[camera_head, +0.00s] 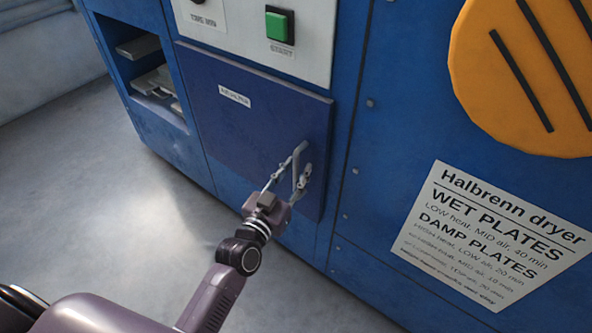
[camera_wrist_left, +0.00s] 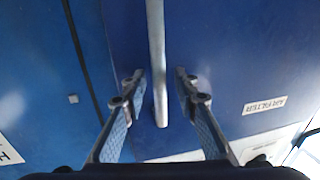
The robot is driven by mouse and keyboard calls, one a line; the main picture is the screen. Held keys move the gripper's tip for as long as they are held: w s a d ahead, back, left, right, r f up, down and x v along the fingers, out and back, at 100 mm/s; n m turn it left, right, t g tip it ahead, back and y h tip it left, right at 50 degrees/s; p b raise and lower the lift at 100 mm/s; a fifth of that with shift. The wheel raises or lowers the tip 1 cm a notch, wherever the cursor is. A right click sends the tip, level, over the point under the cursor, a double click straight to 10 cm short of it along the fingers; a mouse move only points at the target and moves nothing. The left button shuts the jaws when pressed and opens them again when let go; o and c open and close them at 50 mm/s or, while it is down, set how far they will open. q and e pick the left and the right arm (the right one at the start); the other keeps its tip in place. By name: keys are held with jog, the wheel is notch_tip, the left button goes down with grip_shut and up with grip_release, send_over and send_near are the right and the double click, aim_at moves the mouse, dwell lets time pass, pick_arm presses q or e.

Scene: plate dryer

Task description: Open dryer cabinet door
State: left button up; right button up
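The dryer cabinet door (camera_head: 240,122) is a dark blue panel with a small label. It looks shut, close to flush with the lighter blue cabinet front. A pale vertical bar handle (camera_head: 297,170) is at its right side. My left gripper (camera_head: 292,172) is at the handle. In the left wrist view the handle (camera_wrist_left: 157,65) runs down between the two open fingers of my left gripper (camera_wrist_left: 160,80), with gaps on both sides. The label on the panel reads as an air filter tag in the left wrist view (camera_wrist_left: 264,105). My right gripper is not in view.
A green start button (camera_head: 280,25) is on a pale control panel above the door. An open recess (camera_head: 150,75) with stacked pale items is at left. An orange slatted disc (camera_head: 530,70) and an instruction sign (camera_head: 490,235) are at right. The grey floor (camera_head: 110,190) is clear at left.

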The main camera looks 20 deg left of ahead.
pick_arm(q)
jog(key=shift+c, duration=0.7)
grip_shut()
jog(key=shift+s, duration=0.1)
